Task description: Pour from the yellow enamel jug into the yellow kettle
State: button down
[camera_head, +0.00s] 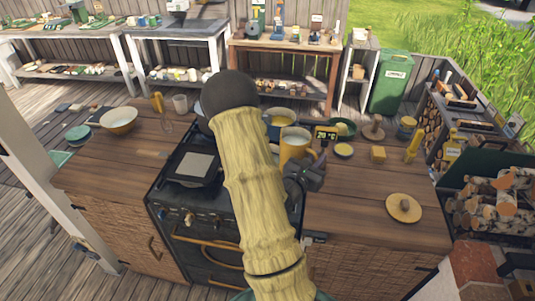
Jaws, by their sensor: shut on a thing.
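The yellow enamel jug (294,148) has a pale open mouth and is upright or nearly so, beside the stove at the middle of the counter. My gripper (303,174) is dark grey and shut on the jug at its near right side; the fingertips are partly hidden.
A dark stove (190,195) lies left of my arm. A cream bowl (118,121) stands on the left counter. The front right counter is mostly clear.

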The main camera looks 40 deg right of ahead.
notch_tip(320, 180, up, 4)
jog(key=p, duration=0.2)
jog(key=shift+r+p, duration=0.1)
jog(key=shift+p, duration=0.2)
jog(key=shift+w+a, duration=0.1)
dwell(0.4)
